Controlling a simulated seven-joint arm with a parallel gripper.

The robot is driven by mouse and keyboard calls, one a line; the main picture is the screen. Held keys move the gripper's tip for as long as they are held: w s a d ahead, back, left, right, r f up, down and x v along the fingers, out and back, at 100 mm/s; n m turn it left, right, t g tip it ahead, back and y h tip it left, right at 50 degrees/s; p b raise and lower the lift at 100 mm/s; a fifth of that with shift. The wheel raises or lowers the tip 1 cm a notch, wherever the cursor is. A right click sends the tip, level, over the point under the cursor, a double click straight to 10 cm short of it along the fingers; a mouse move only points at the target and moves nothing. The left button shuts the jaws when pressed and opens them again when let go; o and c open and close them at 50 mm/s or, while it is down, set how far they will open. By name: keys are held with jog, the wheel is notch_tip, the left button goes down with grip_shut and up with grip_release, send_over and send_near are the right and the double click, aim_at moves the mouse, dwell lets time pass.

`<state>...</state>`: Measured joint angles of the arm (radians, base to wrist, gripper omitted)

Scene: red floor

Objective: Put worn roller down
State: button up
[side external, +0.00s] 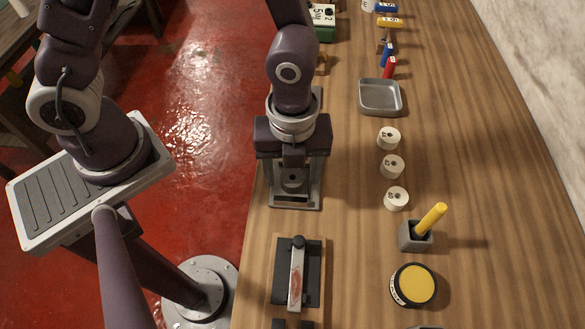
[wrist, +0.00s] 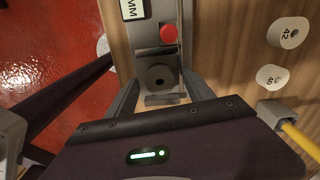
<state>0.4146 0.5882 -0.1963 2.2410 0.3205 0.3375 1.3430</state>
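A grey round piece with a centre hole, possibly the worn roller (wrist: 158,76), sits in a grey measuring device (wrist: 150,37) with a red button. In the side view the round piece (side external: 294,179) shows below my gripper (side external: 294,172), partly hidden by it. In the wrist view the fingers of my gripper (wrist: 162,80) are spread to either side of the piece, apart from it and empty. Three white rollers with holes and dark numbers stand in a row on the table: far (side external: 388,138), middle (side external: 392,166) and near (side external: 396,198).
A grey metal tray (side external: 380,112) lies beyond the white rollers. A grey holder (side external: 413,238) with a yellow stick (side external: 432,218) and a round yellow-topped tin (side external: 414,285) stand at near right. A black block with a metal lever (side external: 297,272) lies in front. Bare wood is at right.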

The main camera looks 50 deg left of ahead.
jog(key=shift+r, duration=0.1)
notch_tip(320, 180, up, 12)
jog(key=s+a+r+n+t, duration=0.2)
jog(key=s+a+r+n, duration=0.2)
jog(key=a+n, duration=0.3)
jog(key=s+a+r+n+t, duration=0.3)
jog(key=a+r+n, duration=0.4)
jog(key=n, duration=1.1)
jog(key=shift+s+a+n+t, duration=0.3)
jog(key=shift+s+a, duration=0.15)
